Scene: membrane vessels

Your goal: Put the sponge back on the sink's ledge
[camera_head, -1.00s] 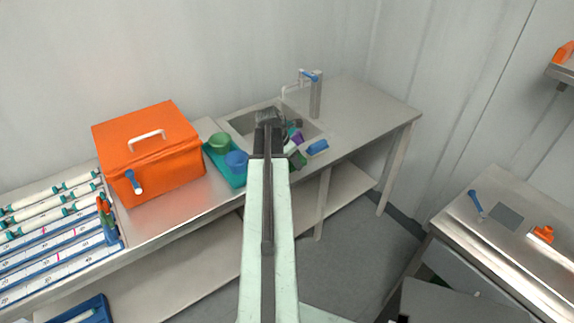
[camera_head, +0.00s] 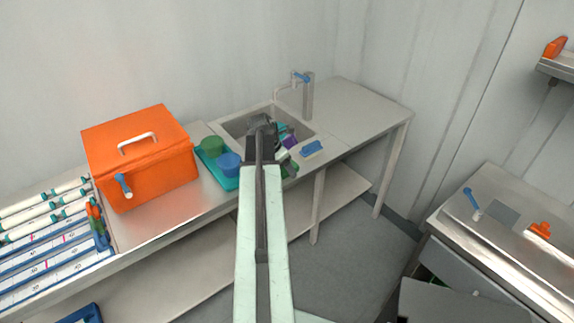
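The sink (camera_head: 236,124) is a steel basin let into the bench against the back wall. A small blue block (camera_head: 311,149) lies on the ledge at the basin's right front; it may be the sponge, but it is too small to be sure. Purple (camera_head: 290,142) and green (camera_head: 290,169) items show at the basin's right side and front edge, partly hidden by my arm. My gripper (camera_head: 262,124) is over the basin, seen from behind. Its fingers are dark and small, and I cannot tell whether they are open or hold anything.
A blue-handled tap (camera_head: 308,97) stands behind the sink. A teal tray (camera_head: 213,173) with green and blue cups is left of it, beside an orange box (camera_head: 150,165). The bench right of the sink is clear. Another bench (camera_head: 490,235) stands at right.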

